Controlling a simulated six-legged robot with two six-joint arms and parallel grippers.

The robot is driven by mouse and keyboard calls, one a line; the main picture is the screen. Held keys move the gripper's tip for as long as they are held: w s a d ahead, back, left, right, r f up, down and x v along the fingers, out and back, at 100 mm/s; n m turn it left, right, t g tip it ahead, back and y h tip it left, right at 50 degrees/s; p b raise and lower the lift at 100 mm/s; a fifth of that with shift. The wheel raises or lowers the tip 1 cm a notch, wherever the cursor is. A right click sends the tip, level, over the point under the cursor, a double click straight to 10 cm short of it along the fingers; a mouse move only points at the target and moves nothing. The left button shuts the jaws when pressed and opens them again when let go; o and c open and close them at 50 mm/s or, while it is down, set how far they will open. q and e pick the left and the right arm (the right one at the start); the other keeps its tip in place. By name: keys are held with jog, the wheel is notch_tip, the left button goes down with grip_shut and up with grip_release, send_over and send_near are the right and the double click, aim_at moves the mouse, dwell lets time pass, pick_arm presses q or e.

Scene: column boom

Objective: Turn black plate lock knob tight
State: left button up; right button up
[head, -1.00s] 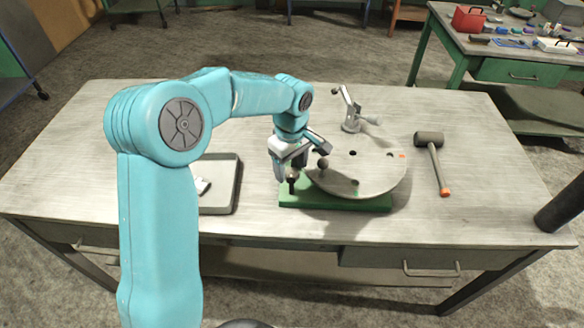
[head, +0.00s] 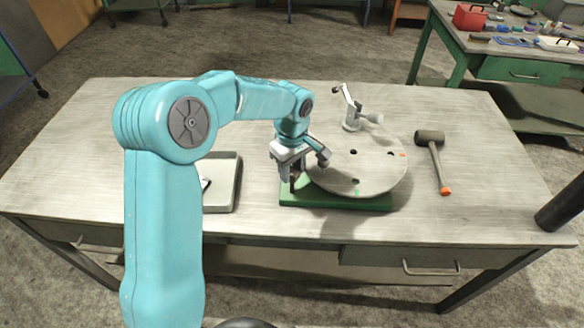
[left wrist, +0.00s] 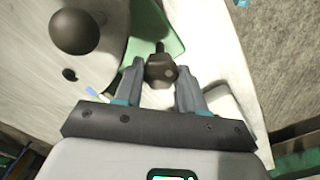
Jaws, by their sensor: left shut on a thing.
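The round grey plate (head: 372,165), with several holes, sits over a green base (head: 335,200) near the table's front. In the left wrist view, the black lock knob (left wrist: 162,70) stands between the two fingers of my left gripper (left wrist: 160,75), beside the plate's edge, and the gripper is shut on it. In the head view my left gripper (head: 301,168) is at the plate's left side and largely hides the knob. A dark ball knob (left wrist: 74,30) on the plate shows in the left wrist view. My right gripper is not in view.
A grey tray (head: 234,190) lies left of the base. A metal clamp-like fixture (head: 352,115) stands behind the plate. A mallet (head: 435,160) lies to the right.

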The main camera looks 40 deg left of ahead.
pick_arm(q)
jog(key=m+b, duration=0.1)
jog(key=m, duration=0.7)
jog(key=shift+m, duration=0.4)
jog(key=m, duration=0.4)
jog(key=shift+m, duration=2.2)
jog(key=o, duration=1.1)
jog(key=shift+c, duration=0.2)
